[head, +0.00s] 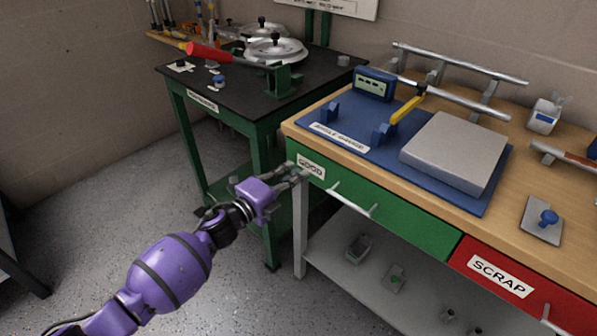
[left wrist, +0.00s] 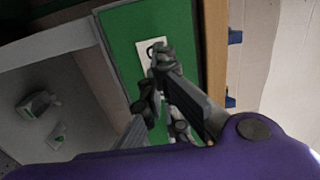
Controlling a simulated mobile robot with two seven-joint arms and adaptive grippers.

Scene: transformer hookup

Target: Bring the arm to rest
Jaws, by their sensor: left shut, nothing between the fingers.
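My left gripper (head: 298,176) is shut and empty in the head view. Its purple arm comes in from the lower left. The fingertips are in front of the left end of the green drawer (head: 390,212), close to its GOOD label (head: 311,167). In the left wrist view the shut fingers (left wrist: 157,75) overlap the white label (left wrist: 152,49) on the green front. I cannot tell whether they touch it. My right gripper is not in view.
The workbench (head: 563,190) carries a blue mat (head: 345,118) with a grey block (head: 455,150). A red SCRAP drawer (head: 520,290) is to the right. A green table (head: 225,92) stands behind my arm. A lower shelf (head: 330,240) holds small parts. Open floor (head: 90,205) lies left.

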